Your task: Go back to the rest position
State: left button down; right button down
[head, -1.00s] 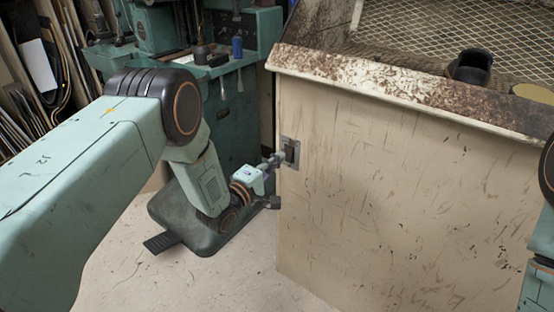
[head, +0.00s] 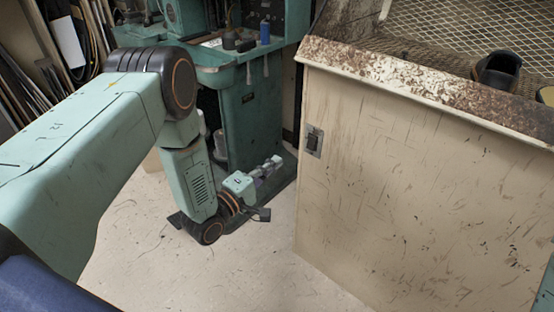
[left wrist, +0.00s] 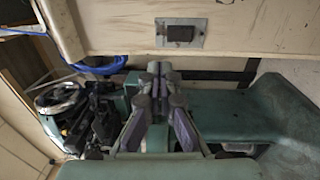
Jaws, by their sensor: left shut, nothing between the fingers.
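My left gripper (head: 272,164) is shut and empty in the head view, low beside the left edge of the bench cabinet. Its closed fingers also show in the left wrist view (left wrist: 159,70). The rocker switch (head: 314,141) on its metal plate is on the cabinet's side, to the right of the gripper and apart from it. The switch also shows at the top of the left wrist view (left wrist: 180,33). My right gripper is out of frame.
The beige cabinet (head: 400,190) fills the right side. A dark shoe (head: 497,72) stands on its mesh top. A green machine (head: 252,120) on a dark base stands behind my left gripper. Planks lean at the far left. The floor (head: 240,270) in front is clear.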

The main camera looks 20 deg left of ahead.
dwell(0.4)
pick_arm(q)
jog(key=s+f+m+g+y, duration=0.4)
jog(key=s+f+m+g, duration=0.5)
jog(key=s+f, duration=0.5)
jog(key=s+r+m+g+y+p, duration=0.2)
jog(key=s+g, duration=0.6)
jog(key=s, duration=1.6)
jog(key=m+p, duration=0.1)
jog(key=m, duration=0.1)
jog(key=shift+s+a+m+g, duration=0.25)
jog(key=shift+a+m+g, duration=0.05)
jog(key=shift+a, duration=0.05)
